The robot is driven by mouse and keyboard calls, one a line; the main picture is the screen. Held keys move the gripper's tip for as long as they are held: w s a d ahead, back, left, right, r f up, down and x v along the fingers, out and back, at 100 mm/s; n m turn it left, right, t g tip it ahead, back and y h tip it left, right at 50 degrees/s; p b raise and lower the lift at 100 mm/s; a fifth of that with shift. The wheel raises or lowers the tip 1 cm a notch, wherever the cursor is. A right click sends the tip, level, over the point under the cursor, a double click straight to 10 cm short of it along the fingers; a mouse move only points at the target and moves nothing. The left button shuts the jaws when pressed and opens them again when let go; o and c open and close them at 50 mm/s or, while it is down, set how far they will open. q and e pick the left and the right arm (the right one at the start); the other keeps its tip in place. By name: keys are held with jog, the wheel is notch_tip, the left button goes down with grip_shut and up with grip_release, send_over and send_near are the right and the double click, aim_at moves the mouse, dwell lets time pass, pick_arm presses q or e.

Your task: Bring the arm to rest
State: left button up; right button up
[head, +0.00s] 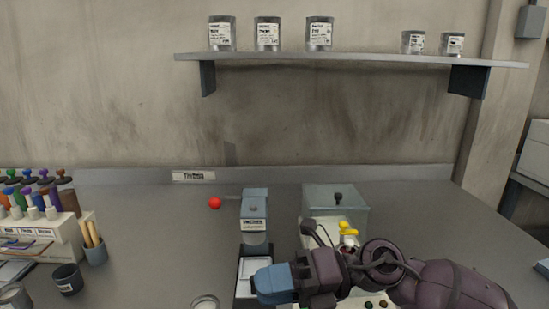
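My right arm (430,284) comes in from the lower right and reaches left, low over the bench. Its gripper (272,284) points left, with a blue end section in front of the white-topped base of a small grey-blue device (255,205). The fingertips cannot be made out, so I cannot tell whether it is open or shut. Nothing can be seen held in it. My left gripper is not in view.
A greenish see-through box (335,198) with a black knob stands behind my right arm. A red ball (215,203) is at the back. A rack (38,240) of colourful-topped bottles and a dark cup (68,279) stand left. The bench (150,235) is clear at centre left.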

jog(key=w+d+f+m+t+h, duration=0.15)
jog(key=d+m+t, duration=0.35)
jog(key=m+t, duration=0.55)
jog(key=w+d+m+t+h, duration=0.2)
jog(key=w+d+m+t, duration=0.15)
jog(key=m+t, duration=0.75)
jog(key=s+d+f+m+g+h, duration=0.2)
jog(key=s+d+f+m+h, duration=0.2)
jog(key=d+f+m+h, duration=0.8)
jog(key=s+d+f+m+g+h, duration=0.2)
jog(key=s+d+f+m+g, duration=0.15)
jog(key=s+f, duration=0.25)
jog(key=s+d+f+m+g+h, duration=0.1)
jog(key=s+d+f+m+g, duration=0.2)
jog(key=s+f+g, duration=0.25)
jog(key=s+d+f+m+g, duration=0.1)
jog(key=s+f+g, duration=0.15)
jog(key=s, duration=0.55)
jog(key=s+f+m+g, duration=0.15)
jog(key=s+g, duration=0.25)
jog(key=s, duration=0.4)
jog(key=w+f+n+t+y+p, duration=0.1)
jog(key=w+f+t+p, duration=0.1)
jog(key=w+f+t, duration=0.3)
jog(key=w+t, duration=0.4)
jog(key=w, duration=0.1)
jog(key=shift+a+f+t, duration=0.15)
jog(key=shift+f+t, duration=0.05)
jog(key=shift+t, duration=0.1)
